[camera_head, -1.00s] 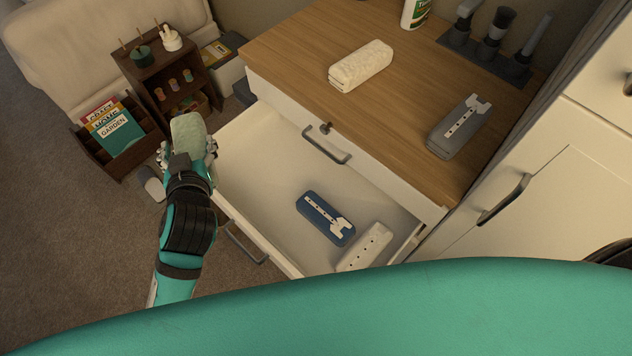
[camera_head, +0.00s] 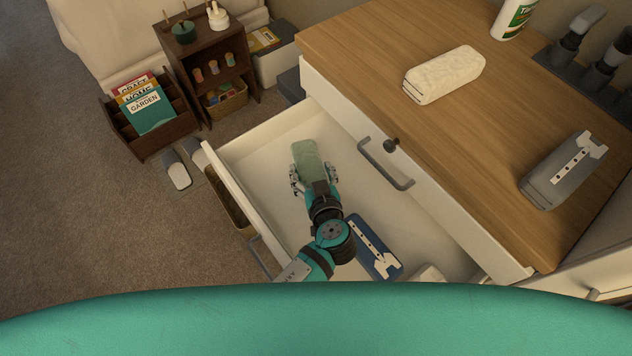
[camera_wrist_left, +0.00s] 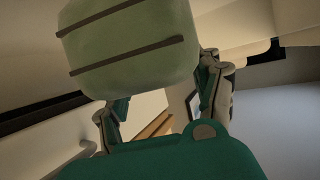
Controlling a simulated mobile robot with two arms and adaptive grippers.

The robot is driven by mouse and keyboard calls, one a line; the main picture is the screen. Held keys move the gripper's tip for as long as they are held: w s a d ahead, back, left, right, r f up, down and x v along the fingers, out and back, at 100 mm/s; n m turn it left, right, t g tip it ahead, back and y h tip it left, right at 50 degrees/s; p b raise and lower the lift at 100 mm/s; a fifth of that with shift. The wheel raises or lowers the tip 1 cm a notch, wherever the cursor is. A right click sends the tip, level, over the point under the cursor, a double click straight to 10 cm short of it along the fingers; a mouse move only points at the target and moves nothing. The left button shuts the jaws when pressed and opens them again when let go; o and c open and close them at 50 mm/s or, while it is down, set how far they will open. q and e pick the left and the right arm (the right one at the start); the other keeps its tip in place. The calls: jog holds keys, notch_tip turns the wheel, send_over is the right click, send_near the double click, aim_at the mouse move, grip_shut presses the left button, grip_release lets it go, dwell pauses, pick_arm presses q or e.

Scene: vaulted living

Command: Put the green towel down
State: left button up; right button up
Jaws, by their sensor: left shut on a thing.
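The green towel (camera_head: 306,158) is a pale green folded bundle, held by my left gripper (camera_head: 313,180). In the head view it is over the left part of the open drawer (camera_head: 262,150); I cannot tell whether it touches the drawer floor. In the left wrist view the towel (camera_wrist_left: 130,45) fills the upper left, with two dark stripes across it and the gripper's fingers (camera_wrist_left: 165,100) at either side. My right gripper is not in view.
A blue case (camera_head: 375,248) with a white tool shape lies in the drawer, beside a partly hidden white item (camera_head: 428,273). On the wooden top (camera_head: 400,120) are a white folded towel (camera_head: 445,74), a grey case (camera_head: 562,172) and a bottle (camera_head: 513,18).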

pick_arm(q)
notch_tip(320, 180, down, 4)
jog(key=shift+a+f, duration=0.1)
jog(key=shift+f+b, duration=0.1)
jog(key=shift+b, duration=0.25)
jog(key=o, duration=1.3)
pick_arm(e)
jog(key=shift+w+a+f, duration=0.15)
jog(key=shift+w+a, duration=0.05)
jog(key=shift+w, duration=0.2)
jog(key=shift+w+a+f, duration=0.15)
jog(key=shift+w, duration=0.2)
pick_arm(q)
jog(key=shift+r, duration=0.2)
jog(key=shift+s, duration=0.3)
jog(key=b+v, duration=0.1)
jog(key=v, duration=1)
jog(key=shift+s+d+r, duration=0.1)
jog(key=shift+d+r, duration=0.1)
jog(key=shift+r, duration=0.05)
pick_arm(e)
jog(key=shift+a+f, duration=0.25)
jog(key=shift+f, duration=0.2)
